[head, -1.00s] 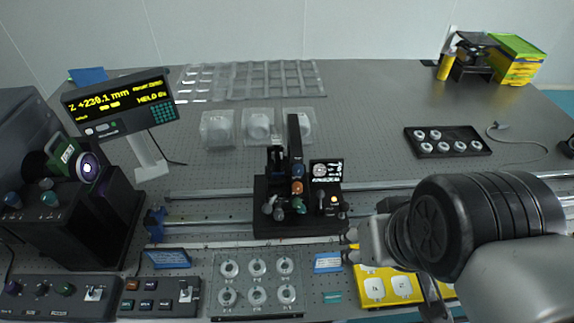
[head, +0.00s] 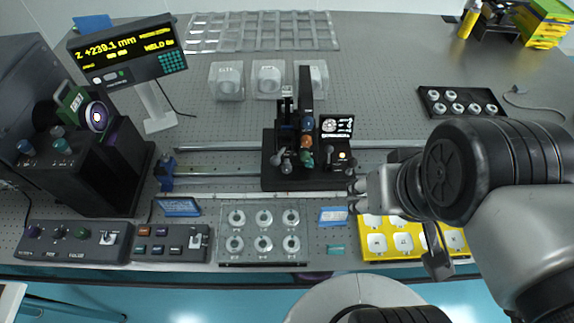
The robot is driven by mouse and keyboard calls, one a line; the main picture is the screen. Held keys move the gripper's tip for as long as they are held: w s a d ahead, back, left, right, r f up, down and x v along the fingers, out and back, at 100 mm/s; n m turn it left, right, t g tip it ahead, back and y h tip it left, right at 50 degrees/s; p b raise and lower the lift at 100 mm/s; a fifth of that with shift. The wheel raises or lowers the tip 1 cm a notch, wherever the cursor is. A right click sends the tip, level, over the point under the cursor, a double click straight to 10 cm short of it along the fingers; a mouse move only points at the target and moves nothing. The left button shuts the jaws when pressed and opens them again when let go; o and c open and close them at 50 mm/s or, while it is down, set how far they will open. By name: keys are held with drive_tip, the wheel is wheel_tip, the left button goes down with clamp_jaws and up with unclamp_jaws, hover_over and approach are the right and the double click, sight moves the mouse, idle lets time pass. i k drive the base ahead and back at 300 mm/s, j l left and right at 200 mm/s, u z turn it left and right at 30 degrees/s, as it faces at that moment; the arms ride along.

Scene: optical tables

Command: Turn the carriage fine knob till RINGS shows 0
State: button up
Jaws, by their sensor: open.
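The black carriage (head: 270,165) sits on the long rail in the middle of the table. It bears several coloured knobs, among them an orange-brown one (head: 307,140) and a teal one (head: 306,158); which is the fine knob I cannot tell. A small round-image screen (head: 337,126) stands at its right. The display (head: 125,52) reads Z +239.1 mm with "HELD" beside it; a RINGS figure is not legible. My gripper (head: 353,194) is open and empty, right of and nearer than the carriage, pointing left.
A clear tray of rings (head: 264,259) and a yellow tray (head: 374,255) lie along the front edge. A dark lamp housing (head: 92,178) and control boxes (head: 66,254) stand at left. Clear boxes (head: 227,82) stand behind the carriage. A black tray (head: 433,112) is at back right.

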sight(286, 167)
drive_tip(key=k+j, duration=0.2)
drive_tip(key=k, duration=0.2)
drive_tip(key=k+j, duration=0.45)
drive_tip(key=k, duration=0.3)
